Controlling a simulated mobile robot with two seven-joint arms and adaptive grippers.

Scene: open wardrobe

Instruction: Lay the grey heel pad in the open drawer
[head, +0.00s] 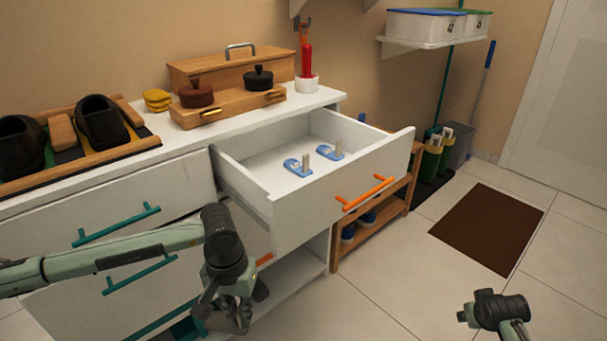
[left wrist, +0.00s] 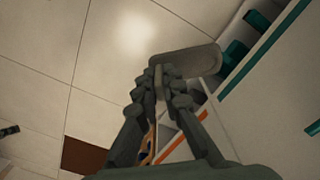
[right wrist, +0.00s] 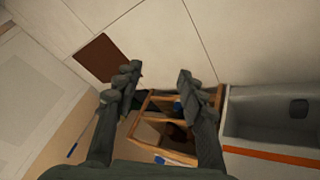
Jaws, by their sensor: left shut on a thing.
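The grey heel pad (left wrist: 190,62) is a flat, rounded slab in the left wrist view. My left gripper (left wrist: 160,78) is shut on it near the pad's left part. In the head view my left gripper (head: 232,315) is low in front of the cabinet, left of and below the open drawer (head: 335,195); the pad is hard to make out there. The white drawer has an orange handle and holds two blue pads (head: 298,166) (head: 330,151) with small upright tabs. My right gripper (right wrist: 155,85) is open and empty, its fingers apart.
The drawer's back left and front floor have bare room. On the cabinet top are a wooden box (head: 230,66), dark lidded pots (head: 196,95) and a shoe tray (head: 70,166). A wooden shoe rack (head: 370,222) stands right of the cabinet. A brown mat (head: 488,228) lies on the floor.

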